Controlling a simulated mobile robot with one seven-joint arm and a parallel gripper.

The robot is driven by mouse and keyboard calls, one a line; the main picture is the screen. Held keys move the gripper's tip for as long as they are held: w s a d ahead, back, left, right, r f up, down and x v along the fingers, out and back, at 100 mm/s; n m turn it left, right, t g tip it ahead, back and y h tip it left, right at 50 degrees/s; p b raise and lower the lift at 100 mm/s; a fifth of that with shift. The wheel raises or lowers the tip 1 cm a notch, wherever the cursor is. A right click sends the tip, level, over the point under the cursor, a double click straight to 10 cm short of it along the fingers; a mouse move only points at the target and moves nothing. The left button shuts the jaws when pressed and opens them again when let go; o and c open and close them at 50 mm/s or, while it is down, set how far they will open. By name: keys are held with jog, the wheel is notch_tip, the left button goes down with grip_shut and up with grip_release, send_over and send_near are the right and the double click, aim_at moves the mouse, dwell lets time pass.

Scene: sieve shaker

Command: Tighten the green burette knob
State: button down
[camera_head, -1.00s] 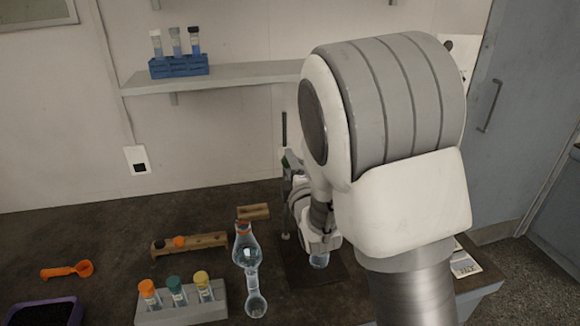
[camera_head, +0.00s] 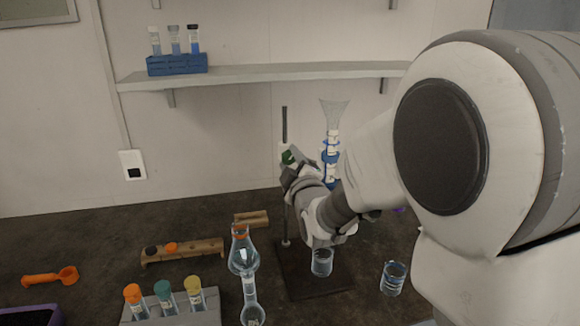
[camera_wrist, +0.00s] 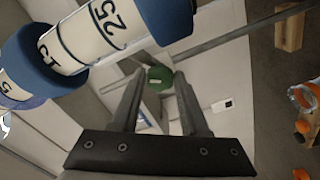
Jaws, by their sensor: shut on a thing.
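The green burette knob (camera_wrist: 160,79) sits between my fingertips in the wrist view. My gripper (camera_wrist: 163,84) is shut on this knob. The burette (camera_head: 331,152) stands upright, with blue bands and a clear funnel top (camera_head: 333,113); its lower part is hidden behind my arm. In the wrist view its white scale with printed numbers (camera_wrist: 95,35) crosses the top left. I cannot tell how tight the knob is.
A beaker (camera_head: 321,263) stands on the dark stand base (camera_head: 300,284) under my wrist. Another beaker (camera_head: 393,278) is to its right. A flask (camera_head: 243,257), a tube rack (camera_head: 182,318) and a wooden block (camera_head: 190,251) stand left. A shelf (camera_head: 260,76) runs behind.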

dwell(0.3)
jog(key=shift+c, duration=2.2)
grip_release()
jog(key=b+v, duration=1)
jog(key=v, duration=0.7)
jog(key=shift+s+b, duration=0.25)
jog(key=shift+b, duration=0.15)
jog(key=shift+a, duration=0.1)
